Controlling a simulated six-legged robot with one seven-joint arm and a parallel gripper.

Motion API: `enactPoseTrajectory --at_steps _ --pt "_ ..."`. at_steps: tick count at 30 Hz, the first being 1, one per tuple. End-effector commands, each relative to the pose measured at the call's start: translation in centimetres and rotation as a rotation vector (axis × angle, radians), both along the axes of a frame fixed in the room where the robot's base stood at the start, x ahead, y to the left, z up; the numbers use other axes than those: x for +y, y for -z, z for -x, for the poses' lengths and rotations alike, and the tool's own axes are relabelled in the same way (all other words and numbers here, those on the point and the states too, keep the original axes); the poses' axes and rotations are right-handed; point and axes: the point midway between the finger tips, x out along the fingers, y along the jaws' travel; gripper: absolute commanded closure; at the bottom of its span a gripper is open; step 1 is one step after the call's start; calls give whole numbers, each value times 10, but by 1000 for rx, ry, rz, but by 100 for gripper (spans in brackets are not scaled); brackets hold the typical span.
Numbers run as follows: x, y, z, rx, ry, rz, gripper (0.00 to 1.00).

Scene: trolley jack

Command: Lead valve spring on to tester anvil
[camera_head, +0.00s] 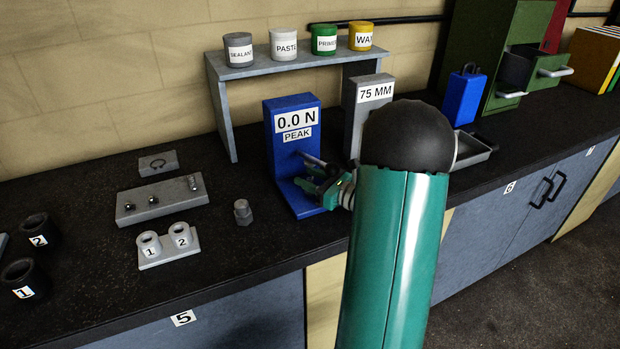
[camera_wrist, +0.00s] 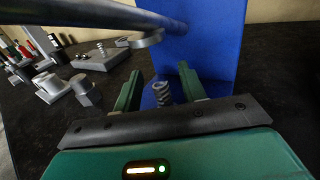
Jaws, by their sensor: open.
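The blue tester (camera_head: 295,145) stands on the bench with a panel reading "0.0 N" and "PEAK"; its blue upright fills the back of the wrist view (camera_wrist: 205,45). The valve spring (camera_wrist: 162,92), a dark grey coil, is between the fingers of my gripper (camera_wrist: 163,85) in the wrist view. The fingers are open, with a gap on both sides of it. In the head view my gripper (camera_head: 310,178) is over the tester's foot, and the spring cannot be made out there. A grey round piece (camera_wrist: 147,39) is near the upright. The spring's lower end and seat are hidden.
Left of the tester are a hex-based grey part (camera_head: 242,212), a holder with cups 1 and 2 (camera_head: 168,258) and a grey block (camera_head: 162,203). A grey "75 MM" block (camera_head: 375,93) stands to its right. A shelf with cans (camera_head: 290,68) is behind. A dark bar (camera_wrist: 95,13) crosses the wrist view.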

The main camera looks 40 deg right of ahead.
Motion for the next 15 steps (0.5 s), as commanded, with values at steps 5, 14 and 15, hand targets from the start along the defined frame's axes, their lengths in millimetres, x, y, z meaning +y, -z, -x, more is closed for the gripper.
enactPoseTrajectory --at_steps 5,14,15 --pt "-4 0 12 1 4 -1 59" --pt "-19 0 72 0 6 0 59" --pt "-20 0 80 1 4 -1 59"
